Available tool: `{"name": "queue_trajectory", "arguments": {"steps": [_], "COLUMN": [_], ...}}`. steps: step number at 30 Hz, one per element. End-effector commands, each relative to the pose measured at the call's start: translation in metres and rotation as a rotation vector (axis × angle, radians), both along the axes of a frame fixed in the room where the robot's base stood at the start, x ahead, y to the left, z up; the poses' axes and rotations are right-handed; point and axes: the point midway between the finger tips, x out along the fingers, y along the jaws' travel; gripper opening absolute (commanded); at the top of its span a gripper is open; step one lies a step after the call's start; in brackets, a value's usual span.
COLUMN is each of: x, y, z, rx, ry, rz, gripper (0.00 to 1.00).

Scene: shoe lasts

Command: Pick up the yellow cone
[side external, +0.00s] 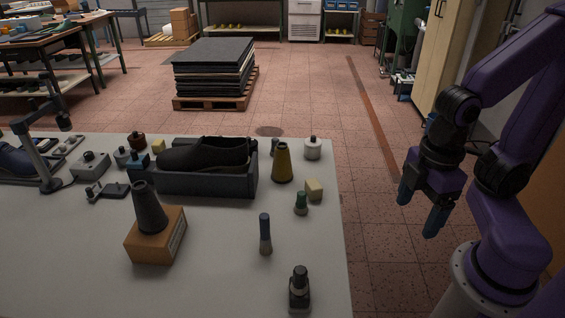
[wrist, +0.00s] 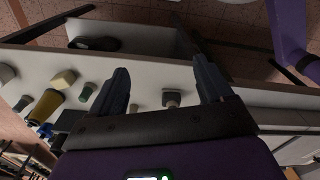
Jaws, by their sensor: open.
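The yellow cone (side external: 282,165) stands upright on the white table (side external: 205,285), by the right end of the dark tray that holds a shoe. In the wrist view the yellow cone (wrist: 46,106) shows at the left, outside the space between the fingers. My gripper (side external: 419,208) is open and empty, pointing down beyond the table's right edge, well apart from the cone. Its two blue fingers also show in the wrist view (wrist: 162,72).
A pale yellow block (side external: 314,190), a green-capped bottle (side external: 301,204) and a white jar (side external: 312,149) stand near the cone. The dark tray (side external: 210,184) is left of it. A grey cone (side external: 149,212) stands on a brown box (side external: 158,239). The table's front middle is mostly clear.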

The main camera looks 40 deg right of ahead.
Motion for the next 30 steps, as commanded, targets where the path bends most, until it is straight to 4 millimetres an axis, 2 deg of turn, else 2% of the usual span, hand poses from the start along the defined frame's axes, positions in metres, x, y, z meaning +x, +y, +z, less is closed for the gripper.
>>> {"name": "queue_trajectory", "arguments": {"steps": [8, 9, 17, 20, 23, 26, 30], "x": [0.000, 0.000, 0.000, 0.006, 0.024, 0.055, 0.108], "y": [0.000, 0.000, 0.000, 0.000, 0.000, -0.001, -0.003], "z": [0.000, 0.000, 0.000, -0.001, -0.005, -0.011, -0.021], "rx": [0.000, 0.000, 0.000, -0.021, -0.086, -0.199, -0.388], "ry": [0.000, 0.000, 0.000, -0.008, -0.036, -0.081, -0.139], "rz": [0.000, 0.000, 0.000, 0.011, 0.048, 0.116, 0.237], "gripper": [0.80, 0.86, 0.86, 0.86, 0.86, 0.86, 0.86]}}
